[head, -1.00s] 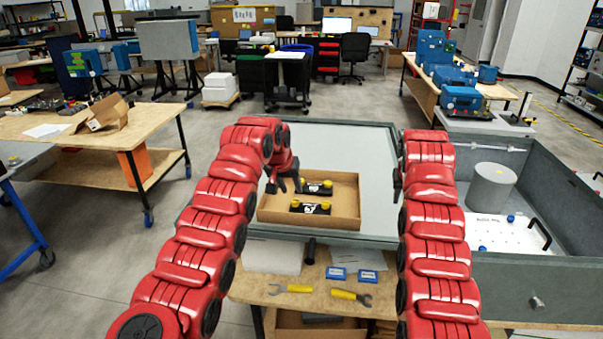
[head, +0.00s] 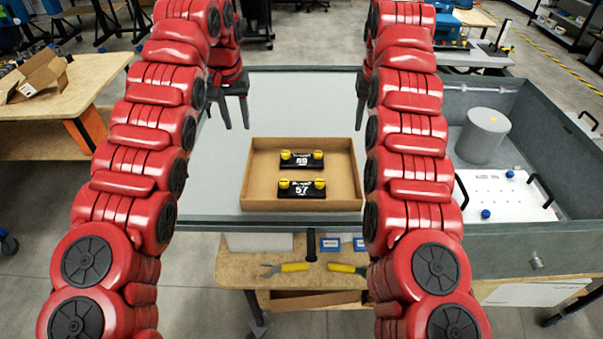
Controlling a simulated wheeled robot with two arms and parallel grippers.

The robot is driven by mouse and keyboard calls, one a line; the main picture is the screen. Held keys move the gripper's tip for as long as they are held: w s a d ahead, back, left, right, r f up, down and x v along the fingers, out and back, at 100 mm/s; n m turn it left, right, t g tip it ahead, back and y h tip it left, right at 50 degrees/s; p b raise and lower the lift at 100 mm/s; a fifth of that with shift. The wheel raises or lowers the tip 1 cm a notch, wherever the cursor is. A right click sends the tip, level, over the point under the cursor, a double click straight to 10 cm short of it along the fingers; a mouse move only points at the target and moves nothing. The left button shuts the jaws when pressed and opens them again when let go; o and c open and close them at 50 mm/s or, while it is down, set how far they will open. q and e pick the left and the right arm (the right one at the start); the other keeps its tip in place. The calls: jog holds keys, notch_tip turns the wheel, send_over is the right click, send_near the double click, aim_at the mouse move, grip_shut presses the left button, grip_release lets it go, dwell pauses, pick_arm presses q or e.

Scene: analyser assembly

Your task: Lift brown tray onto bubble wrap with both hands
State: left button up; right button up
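The brown tray (head: 300,204) is a shallow open cardboard box. It lies flat near the front edge of a wide, light grey surface (head: 300,100) inside a dark frame. I cannot tell whether that surface is bubble wrap. Two black parts with yellow knobs (head: 301,160) (head: 301,189) lie in the tray. My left gripper (head: 235,113) is beyond the tray's far left corner, fingers apart, empty and clear of it. My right gripper (head: 361,105) is beyond the far right corner, mostly hidden behind my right arm. It does not appear to touch the tray.
To the right, a grey open box (head: 540,236) holds a grey cylinder (head: 482,135) and a white panel (head: 500,197). Below the front edge, a wooden shelf (head: 235,268) carries yellow-handled tools (head: 293,267) and blue-and-white boxes (head: 330,244). The grey surface is clear left of and beyond the tray.

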aim_at(247, 165)
pick_arm(q)
jog(key=f, duration=0.5)
jog(key=w+f, duration=0.1)
jog(key=f, duration=0.5)
jog(key=w+f, duration=0.1)
jog(key=f, duration=0.5)
jog(key=shift+w+a+f, duration=0.1)
jog(key=shift+w+f, duration=0.05)
jog(key=shift+w, duration=0.05)
pick_arm(e)
jog(key=f, duration=0.5)
jog(key=w+f, duration=0.1)
jog(key=f, duration=0.5)
jog(key=w+f, duration=0.1)
jog(key=f, duration=0.5)
jog(key=shift+w+f, duration=0.2)
jog(key=shift+a, duration=0.1)
pick_arm(q)
grip_shut()
pick_arm(e)
grip_shut()
jog(key=shift+r, duration=0.1)
